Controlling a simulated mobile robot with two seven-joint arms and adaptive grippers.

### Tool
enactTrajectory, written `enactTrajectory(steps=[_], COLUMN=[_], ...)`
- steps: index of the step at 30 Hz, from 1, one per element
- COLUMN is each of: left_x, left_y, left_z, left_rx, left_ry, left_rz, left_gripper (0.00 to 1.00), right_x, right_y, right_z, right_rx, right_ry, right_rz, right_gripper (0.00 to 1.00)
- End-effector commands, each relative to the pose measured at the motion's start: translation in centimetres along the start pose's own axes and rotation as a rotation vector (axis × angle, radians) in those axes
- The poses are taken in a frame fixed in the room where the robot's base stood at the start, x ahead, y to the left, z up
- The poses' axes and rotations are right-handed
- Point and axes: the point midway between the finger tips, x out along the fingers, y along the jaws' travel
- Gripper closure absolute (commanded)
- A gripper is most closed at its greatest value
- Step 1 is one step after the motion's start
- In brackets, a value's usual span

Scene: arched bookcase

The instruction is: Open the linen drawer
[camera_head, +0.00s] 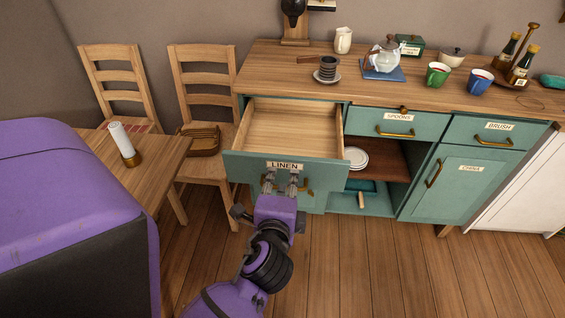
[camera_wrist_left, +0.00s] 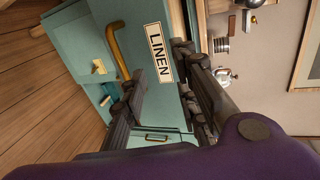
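The linen drawer (camera_head: 290,128) is pulled well out of the green cabinet and its wooden inside is empty. Its green front carries a LINEN label (camera_head: 285,165) and a brass handle (camera_head: 306,184). My left gripper (camera_head: 281,181) is at the drawer front, over the handle, with its two fingers apart. In the left wrist view, the gripper (camera_wrist_left: 165,92) also shows spread fingers, with the LINEN label (camera_wrist_left: 160,55) beyond the gap. The brass handle (camera_wrist_left: 117,48) runs down to near one fingertip, and I cannot tell whether they touch. My right gripper is not in view.
The cabinet top (camera_head: 300,68) holds a cup on a saucer (camera_head: 327,70), a glass teapot (camera_head: 384,56), mugs and bottles. Chairs (camera_head: 205,90) and a small table (camera_head: 150,165) stand left. An open compartment with plates (camera_head: 355,158) is right of the drawer. Floor is clear in front.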

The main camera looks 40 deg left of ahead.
Motion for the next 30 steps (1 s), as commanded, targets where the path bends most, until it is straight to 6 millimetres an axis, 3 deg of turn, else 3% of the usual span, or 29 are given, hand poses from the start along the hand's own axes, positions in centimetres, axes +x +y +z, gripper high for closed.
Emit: enactTrajectory(steps=[15, 30], left_x=[-3.5, -3.9], left_y=[0.5, 0.3], left_z=[0.1, 0.1], left_rx=[-0.001, -0.002], left_ry=[-0.001, -0.001], left_rz=[0.005, 0.005], left_gripper=[0.72, 0.72], right_x=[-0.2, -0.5], right_y=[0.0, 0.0], right_z=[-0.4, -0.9], right_rx=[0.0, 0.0], right_ry=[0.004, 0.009], right_rz=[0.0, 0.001], right_gripper=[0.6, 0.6])
